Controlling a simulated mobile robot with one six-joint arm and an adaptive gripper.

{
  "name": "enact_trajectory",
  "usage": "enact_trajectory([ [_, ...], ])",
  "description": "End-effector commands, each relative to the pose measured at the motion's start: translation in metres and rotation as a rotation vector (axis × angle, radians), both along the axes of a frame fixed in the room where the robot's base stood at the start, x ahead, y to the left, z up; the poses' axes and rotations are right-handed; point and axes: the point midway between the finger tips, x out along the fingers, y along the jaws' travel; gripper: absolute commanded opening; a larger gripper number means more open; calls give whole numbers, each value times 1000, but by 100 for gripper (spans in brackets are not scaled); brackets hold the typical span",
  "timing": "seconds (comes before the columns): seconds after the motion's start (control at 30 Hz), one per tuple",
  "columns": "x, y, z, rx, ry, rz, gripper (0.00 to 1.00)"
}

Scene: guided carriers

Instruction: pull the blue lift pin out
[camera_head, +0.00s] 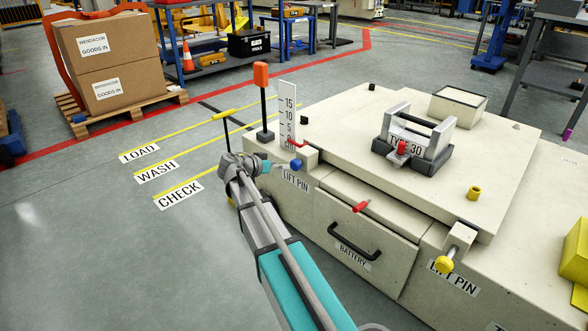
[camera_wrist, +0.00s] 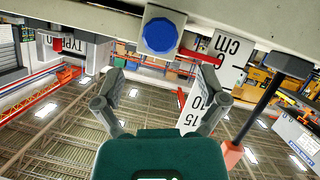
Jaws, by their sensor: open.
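The blue lift pin (camera_head: 296,164) shows as a blue round knob on a small pale block (camera_head: 309,156) at the left corner of the carrier, above a LIFT PIN label (camera_head: 296,181). In the wrist view the blue knob (camera_wrist: 160,35) faces me, in front of its block. My gripper (camera_wrist: 163,74) is open and empty, one finger either side of the picture's middle, with the knob beyond the fingertips. In the head view my gripper (camera_head: 276,166) is just left of the knob; its fingers are small there. The pin's shaft is hidden.
A white cm scale (camera_head: 288,105) and an orange-topped post (camera_head: 261,76) stand close behind the knob. A red pin (camera_head: 362,206), a battery drawer handle (camera_head: 354,242) and a yellow lift pin (camera_head: 444,265) stick out along the carrier's front.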

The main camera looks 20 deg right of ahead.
Motion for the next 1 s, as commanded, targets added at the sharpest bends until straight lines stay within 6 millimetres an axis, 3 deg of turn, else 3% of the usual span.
enact_trajectory([
  [0.3,10,-44,-20,1,0,-2,91],
  [0.5,14,-60,-25,1,0,0,91],
  [0.97,15,-66,-26,0,0,1,91],
  [1.0,15,-66,-26,0,0,1,84],
])
